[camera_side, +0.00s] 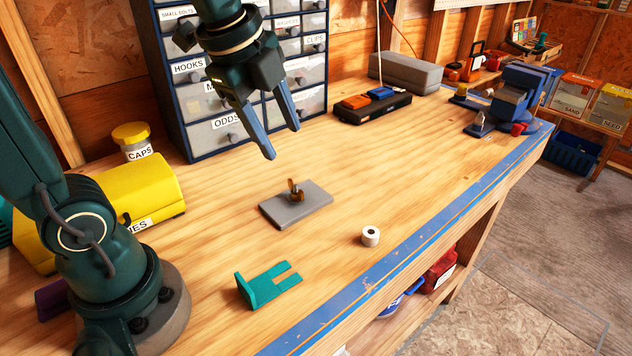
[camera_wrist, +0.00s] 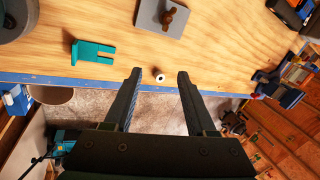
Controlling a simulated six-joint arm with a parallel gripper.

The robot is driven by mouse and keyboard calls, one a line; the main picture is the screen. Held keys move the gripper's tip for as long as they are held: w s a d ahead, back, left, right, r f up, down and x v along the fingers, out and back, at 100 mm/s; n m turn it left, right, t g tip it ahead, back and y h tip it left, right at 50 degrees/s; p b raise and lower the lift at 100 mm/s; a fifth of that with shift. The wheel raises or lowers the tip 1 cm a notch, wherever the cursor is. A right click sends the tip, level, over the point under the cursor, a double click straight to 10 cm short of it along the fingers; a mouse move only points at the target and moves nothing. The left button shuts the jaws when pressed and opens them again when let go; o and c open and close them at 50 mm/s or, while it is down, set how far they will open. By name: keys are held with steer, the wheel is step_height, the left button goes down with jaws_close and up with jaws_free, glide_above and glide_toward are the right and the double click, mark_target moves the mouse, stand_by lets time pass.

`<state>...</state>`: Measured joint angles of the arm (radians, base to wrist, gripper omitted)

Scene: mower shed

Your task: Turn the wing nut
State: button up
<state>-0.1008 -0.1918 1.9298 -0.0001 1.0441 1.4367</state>
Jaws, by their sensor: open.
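The wing nut (camera_side: 295,191) is brown and stands on a flat grey plate (camera_side: 317,203) in the middle of the bench. In the wrist view the wing nut (camera_wrist: 168,19) and the grey plate (camera_wrist: 148,24) are at the top edge, beyond my fingertips. My gripper (camera_side: 283,143) is open and empty, in the air above the bench, up from the plate in the side view. Its two fingers (camera_wrist: 160,72) are spread apart in the wrist view.
A white ring-shaped piece (camera_side: 370,237) and a teal forked bracket (camera_side: 268,285) lie near the blue front edge. A drawer cabinet (camera_side: 215,130) stands behind my gripper. A yellow case (camera_side: 150,185) is at left, a blue vise (camera_side: 515,95) at far right. Bench around the plate is clear.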

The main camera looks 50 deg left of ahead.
mark_target(295, 185)
steer(key=w+a+f+m+g, duration=0.1)
steer(key=w+a+f, duration=0.1)
steer(key=f, duration=0.1)
steer(key=w+a+f+m+g, duration=0.1)
steer(key=w+a+f+m, duration=0.1)
steer(key=w+f, duration=0.1)
steer(key=w+a+f+m+g, duration=0.1)
steer(key=w+f, duration=0.1)
steer(key=f, duration=0.1)
steer(key=shift+w+a+f+g, duration=0.3)
steer(key=shift+a, duration=0.1)
steer(key=shift+g, duration=0.3)
steer(key=f, duration=0.6)
steer(key=shift+s+a, duration=0.25)
steer(key=shift+a, duration=0.05)
steer(key=shift+f, duration=0.65)
